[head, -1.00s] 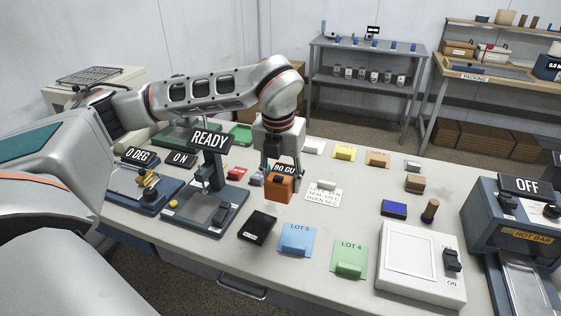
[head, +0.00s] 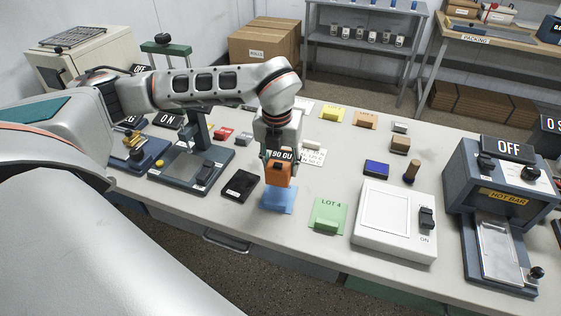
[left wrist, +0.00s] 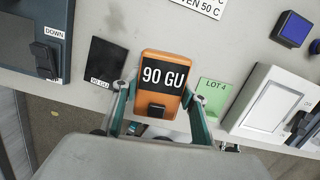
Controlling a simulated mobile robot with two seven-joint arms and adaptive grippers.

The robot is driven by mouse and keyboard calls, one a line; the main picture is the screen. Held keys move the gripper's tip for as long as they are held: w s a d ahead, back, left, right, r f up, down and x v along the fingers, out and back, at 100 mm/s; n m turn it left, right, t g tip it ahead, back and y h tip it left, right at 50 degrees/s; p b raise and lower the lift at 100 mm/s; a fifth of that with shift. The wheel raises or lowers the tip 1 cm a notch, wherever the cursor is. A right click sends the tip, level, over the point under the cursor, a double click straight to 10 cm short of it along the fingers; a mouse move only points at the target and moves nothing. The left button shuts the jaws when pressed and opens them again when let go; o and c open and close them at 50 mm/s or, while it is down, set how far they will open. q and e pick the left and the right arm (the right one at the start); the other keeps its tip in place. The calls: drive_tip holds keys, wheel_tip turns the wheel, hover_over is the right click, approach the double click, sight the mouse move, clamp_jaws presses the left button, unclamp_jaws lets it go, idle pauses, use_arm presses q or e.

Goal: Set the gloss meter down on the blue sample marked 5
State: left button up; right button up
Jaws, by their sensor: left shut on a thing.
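The gloss meter (head: 280,172) is an orange box with a black "90 GU" display; it also shows in the left wrist view (left wrist: 161,98). My left gripper (head: 280,158) is shut on it, with one finger on each side in the left wrist view (left wrist: 158,112). The blue sample (head: 278,200) lies flat on the table under the meter in the head view. The meter covers its far part and its lot label. I cannot tell whether the meter touches it. In the left wrist view the blue sample is mostly hidden. My right gripper is not in view.
A black tile (head: 240,185) lies left of the blue sample, and the green LOT 4 sample (head: 328,215) lies to its right. A white light box (head: 396,222) and the hot bar machine (head: 500,200) stand farther right. A gauge stand (head: 192,165) is at the left.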

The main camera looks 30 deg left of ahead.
use_arm(q)
wheel_tip(320, 180, down, 3)
drive_tip(key=shift+r+b, duration=0.15)
drive_tip(key=shift+b, duration=0.65)
wheel_tip(320, 180, down, 2)
drive_tip(key=shift+f+b, duration=0.1)
drive_tip(key=shift+b, duration=0.65)
drive_tip(key=shift+f+b, duration=0.45)
drive_tip(key=shift+f, duration=0.35)
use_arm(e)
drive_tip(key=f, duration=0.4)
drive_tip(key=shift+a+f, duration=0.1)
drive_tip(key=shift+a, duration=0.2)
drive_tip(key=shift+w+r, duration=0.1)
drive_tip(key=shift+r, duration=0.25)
use_arm(q)
drive_tip(key=o, duration=1.5)
drive_tip(key=shift+o, duration=0.2)
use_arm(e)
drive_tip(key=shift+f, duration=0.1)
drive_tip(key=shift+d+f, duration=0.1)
